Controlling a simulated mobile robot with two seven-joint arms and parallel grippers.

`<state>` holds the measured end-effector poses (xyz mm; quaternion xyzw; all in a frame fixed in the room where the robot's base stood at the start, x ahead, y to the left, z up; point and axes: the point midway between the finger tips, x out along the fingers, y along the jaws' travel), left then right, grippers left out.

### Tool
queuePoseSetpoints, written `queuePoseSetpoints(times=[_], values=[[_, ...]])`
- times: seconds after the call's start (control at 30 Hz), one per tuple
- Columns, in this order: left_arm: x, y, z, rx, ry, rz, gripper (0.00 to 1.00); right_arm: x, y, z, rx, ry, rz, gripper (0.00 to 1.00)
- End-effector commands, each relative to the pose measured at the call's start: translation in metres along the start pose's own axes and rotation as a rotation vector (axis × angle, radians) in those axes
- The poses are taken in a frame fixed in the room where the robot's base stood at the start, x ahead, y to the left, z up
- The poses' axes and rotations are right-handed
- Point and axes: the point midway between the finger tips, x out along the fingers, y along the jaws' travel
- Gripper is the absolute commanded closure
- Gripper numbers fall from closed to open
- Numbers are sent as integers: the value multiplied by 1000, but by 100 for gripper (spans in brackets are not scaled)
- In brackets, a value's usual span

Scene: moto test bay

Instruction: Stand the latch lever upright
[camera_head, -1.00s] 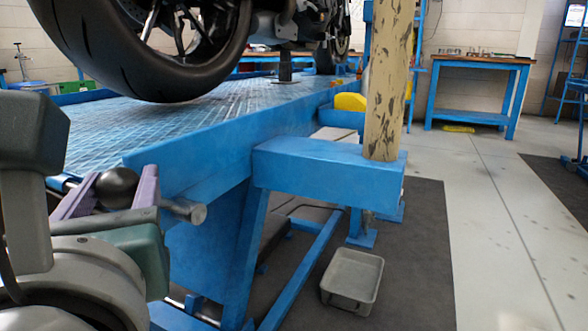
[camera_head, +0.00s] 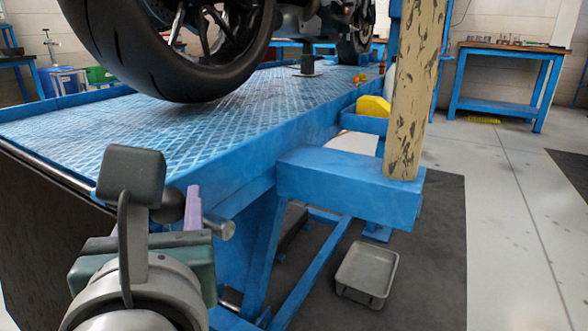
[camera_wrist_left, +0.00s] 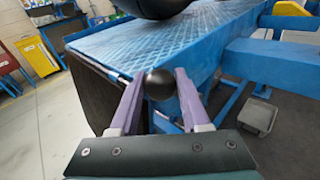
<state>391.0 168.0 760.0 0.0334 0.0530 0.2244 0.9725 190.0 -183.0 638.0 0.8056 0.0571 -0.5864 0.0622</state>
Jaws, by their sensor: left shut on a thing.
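The latch lever shows as a black ball knob (camera_head: 171,206) at the near corner of the blue lift platform. In the left wrist view the knob (camera_wrist_left: 160,84) sits between the purple fingers. My left gripper (camera_head: 182,208) is shut on this knob. The lever's shaft is hidden behind the knob and the gripper, so I cannot tell its tilt. A grey round-ended pin (camera_head: 220,228) sticks out just right of the fingers; I cannot tell what it belongs to. My right gripper is not in view.
The blue lift platform (camera_head: 90,130) carries a motorcycle, its black tyre (camera_head: 165,85) above the deck. A blue side arm (camera_head: 345,190) holds a worn cream post (camera_head: 415,90). A grey tray (camera_head: 366,274) lies on the dark mat. A blue workbench (camera_head: 500,105) stands behind open floor.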

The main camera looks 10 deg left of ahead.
Motion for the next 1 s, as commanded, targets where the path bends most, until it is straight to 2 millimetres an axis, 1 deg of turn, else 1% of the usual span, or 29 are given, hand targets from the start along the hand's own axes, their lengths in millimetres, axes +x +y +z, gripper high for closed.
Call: queuePoseSetpoints(times=[0.2, 0.23, 0.47, 0.77, 0.87, 1.0], values=[[0, 0, -1, -4, 0, 0, 100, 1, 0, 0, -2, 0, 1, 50], [0, 0, -1, -4, 0, 0, 50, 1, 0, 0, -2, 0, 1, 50], [0, 0, 0, -3, -1, 0, 24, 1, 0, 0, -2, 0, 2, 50], [-3, 0, 0, -2, -1, 0, 24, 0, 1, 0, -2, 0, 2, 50], [-14, 0, 0, -1, 1, 0, 24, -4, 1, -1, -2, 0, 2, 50], [-42, 0, 0, -1, 4, -2, 24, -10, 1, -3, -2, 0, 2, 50]])
